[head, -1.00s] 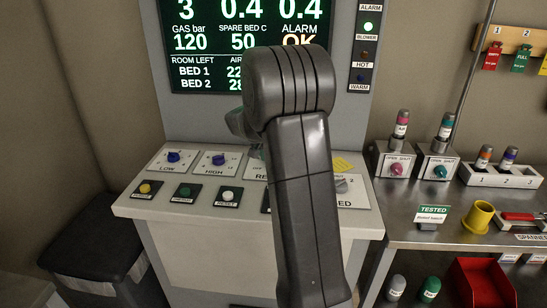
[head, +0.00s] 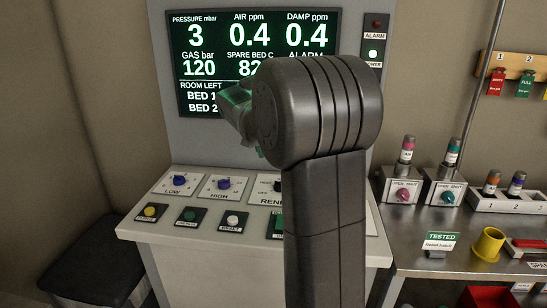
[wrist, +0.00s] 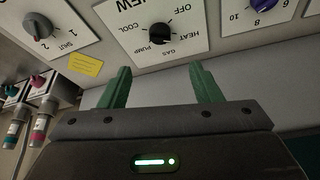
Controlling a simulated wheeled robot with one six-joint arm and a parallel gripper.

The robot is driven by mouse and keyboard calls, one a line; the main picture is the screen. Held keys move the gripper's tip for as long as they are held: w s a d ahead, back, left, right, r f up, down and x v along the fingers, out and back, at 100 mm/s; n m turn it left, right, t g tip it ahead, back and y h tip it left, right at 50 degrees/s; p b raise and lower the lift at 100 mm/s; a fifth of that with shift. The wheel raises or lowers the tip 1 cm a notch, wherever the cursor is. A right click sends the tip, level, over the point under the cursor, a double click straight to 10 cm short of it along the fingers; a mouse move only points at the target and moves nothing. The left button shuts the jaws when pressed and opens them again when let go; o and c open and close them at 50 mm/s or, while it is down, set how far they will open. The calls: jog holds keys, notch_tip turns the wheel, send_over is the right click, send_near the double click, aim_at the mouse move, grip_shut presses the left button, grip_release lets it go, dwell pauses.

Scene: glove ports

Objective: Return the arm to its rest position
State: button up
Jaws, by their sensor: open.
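My gripper shows in the wrist view (wrist: 162,88) with its two green fingers apart and nothing between them. Beyond the fingertips is the sloped panel with a black knob (wrist: 160,33) marked heat, gas pump and cool; the fingers are apart from it. In the head view my dark arm stands raised in front of the console (head: 145,228), and part of my green-tinted gripper (head: 236,100) shows left of the arm's elbow, in front of the screen. The arm hides part of the screen and the panel's right side.
The lit screen (head: 225,60) stands behind the arm. A blue knob (head: 224,184) and several push buttons sit on the panel. At right, a metal bench (head: 455,262) carries valve boxes, a yellow cup (head: 488,244) and a tested sign (head: 437,241). A black bin (head: 95,265) stands at left.

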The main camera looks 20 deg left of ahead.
jog(key=shift+f, duration=0.1)
jog(key=x, duration=1.3)
jog(key=shift+w+f, duration=0.25)
jog(key=shift+f, duration=0.05)
jog(key=shift+r, duration=0.1)
